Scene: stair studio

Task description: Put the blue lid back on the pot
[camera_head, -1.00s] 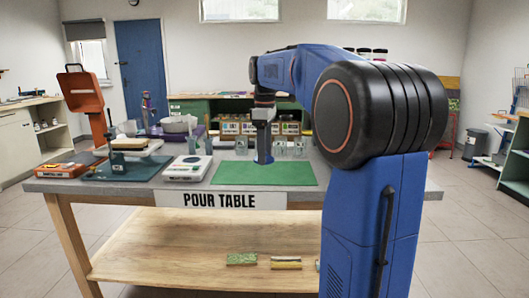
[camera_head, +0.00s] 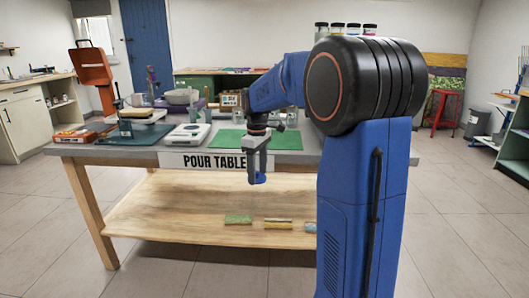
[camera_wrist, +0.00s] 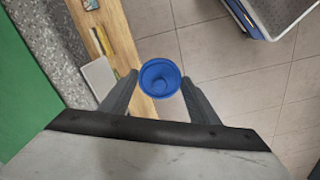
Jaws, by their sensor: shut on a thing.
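My gripper (camera_head: 258,180) is shut on the blue lid (camera_wrist: 160,78). In the wrist view the lid is a round blue cup shape between the two dark fingertips. In the head view the gripper hangs in front of the pour table's near edge, over the lower shelf, and the lid shows only as a small blue patch at the fingertips. I cannot make out a pot for certain. A pale bowl-like vessel (camera_head: 182,97) stands at the back left of the table.
The pour table (camera_head: 130,157) has a green mat (camera_head: 225,138), a white scale (camera_head: 192,135) and several clear jars on it. Its lower wooden shelf (camera_head: 180,210) carries a few small blocks (camera_head: 279,226). The floor in front is clear. A red stool (camera_head: 446,108) stands at the right.

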